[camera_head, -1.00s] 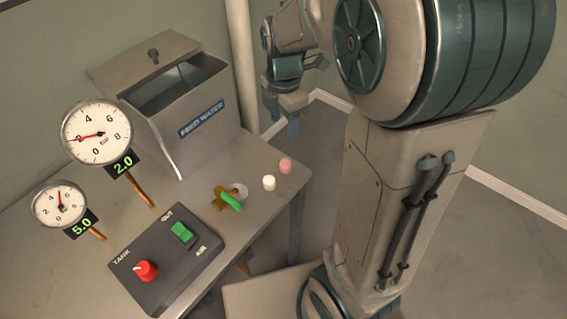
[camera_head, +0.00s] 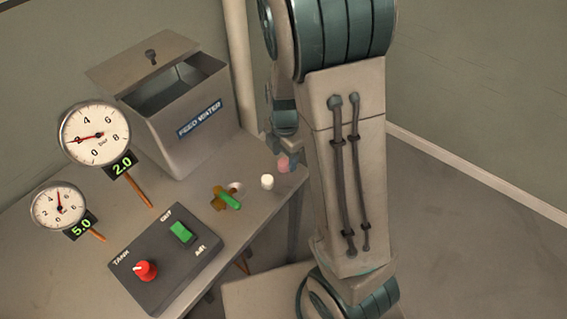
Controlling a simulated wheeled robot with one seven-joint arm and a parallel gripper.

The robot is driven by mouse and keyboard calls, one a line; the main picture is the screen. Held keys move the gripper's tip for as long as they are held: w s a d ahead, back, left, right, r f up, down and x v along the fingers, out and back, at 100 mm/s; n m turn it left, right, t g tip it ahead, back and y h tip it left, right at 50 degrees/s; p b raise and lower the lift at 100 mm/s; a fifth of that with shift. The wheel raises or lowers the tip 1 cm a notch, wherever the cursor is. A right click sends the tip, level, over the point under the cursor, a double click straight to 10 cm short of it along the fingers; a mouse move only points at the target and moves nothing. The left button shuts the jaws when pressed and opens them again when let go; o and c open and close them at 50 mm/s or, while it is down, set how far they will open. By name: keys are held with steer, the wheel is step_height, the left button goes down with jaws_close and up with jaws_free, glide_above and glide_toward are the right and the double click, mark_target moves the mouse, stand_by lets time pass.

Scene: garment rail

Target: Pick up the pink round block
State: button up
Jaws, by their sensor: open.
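The pink round block (camera_head: 283,165) sits near the right end of the table, close to its edge. My gripper (camera_head: 286,150) is over or just behind it, with the fingers very near the block's top. My own arm hides part of the gripper, and I cannot tell whether a finger touches the block. My gripper is open, and the block still rests on the table.
A white round block (camera_head: 267,182) stands just left of the pink one. A green-handled brass valve (camera_head: 230,201) lies further left. The feed water box (camera_head: 185,135), two gauges (camera_head: 95,134) (camera_head: 58,206) and a switch panel (camera_head: 165,258) occupy the table (camera_head: 245,230).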

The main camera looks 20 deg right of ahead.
steer(key=shift+f, duration=0.9)
steer(key=c, duration=1)
steer(key=shift+c, duration=0.2)
steer(key=shift+r, duration=0.15)
